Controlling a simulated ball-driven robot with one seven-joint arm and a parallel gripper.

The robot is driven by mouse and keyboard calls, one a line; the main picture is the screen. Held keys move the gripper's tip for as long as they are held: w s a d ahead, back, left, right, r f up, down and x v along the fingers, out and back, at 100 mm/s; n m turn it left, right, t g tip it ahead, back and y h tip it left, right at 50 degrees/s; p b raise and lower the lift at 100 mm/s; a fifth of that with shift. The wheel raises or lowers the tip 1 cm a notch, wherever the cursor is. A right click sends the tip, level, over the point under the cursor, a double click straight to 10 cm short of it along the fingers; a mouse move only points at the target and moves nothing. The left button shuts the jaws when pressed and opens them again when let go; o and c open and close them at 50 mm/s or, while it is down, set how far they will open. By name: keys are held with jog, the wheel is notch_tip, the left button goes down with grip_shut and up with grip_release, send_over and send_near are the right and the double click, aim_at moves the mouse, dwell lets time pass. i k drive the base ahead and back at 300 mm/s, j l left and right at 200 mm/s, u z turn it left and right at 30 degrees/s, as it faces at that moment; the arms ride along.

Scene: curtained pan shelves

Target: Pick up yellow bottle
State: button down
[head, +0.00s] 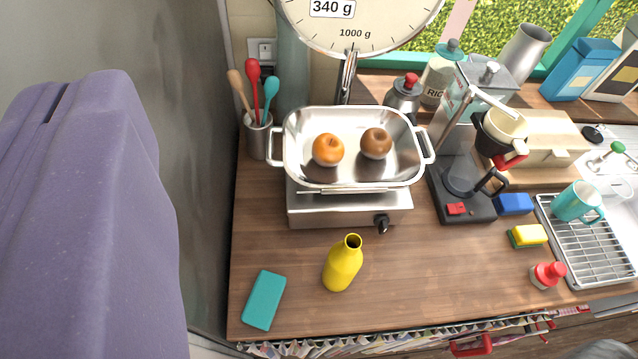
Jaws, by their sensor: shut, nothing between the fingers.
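The yellow bottle (343,265) stands on the wooden counter (400,290), near its front edge and in front of the small steel stove. It looks upright, with a dark open mouth at the top, and nothing touches it. My gripper's fingers do not show in this view, so I cannot see where they are relative to the bottle.
A teal block (264,300) lies left of the bottle. Behind it, a steel pan (352,180) with two round items sits on the stove (345,207). A coffee machine (465,195), yellow sponge (528,235) and dish rack (590,250) are right. Counter right of the bottle is clear.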

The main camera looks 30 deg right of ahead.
aim_at(345, 258)
jog(key=k+l, duration=0.3)
jog(key=k, duration=0.2)
jog(key=k+l, duration=0.25)
jog(key=k, duration=0.25)
jog(key=k+l, duration=0.3)
jog(key=k, duration=0.2)
jog(key=i+j+z, duration=0.3)
jog(key=i+j, duration=0.5)
jog(key=i, duration=0.15)
jog(key=i+j+z, duration=0.3)
jog(key=i+j, duration=0.55)
jog(key=j, duration=0.2)
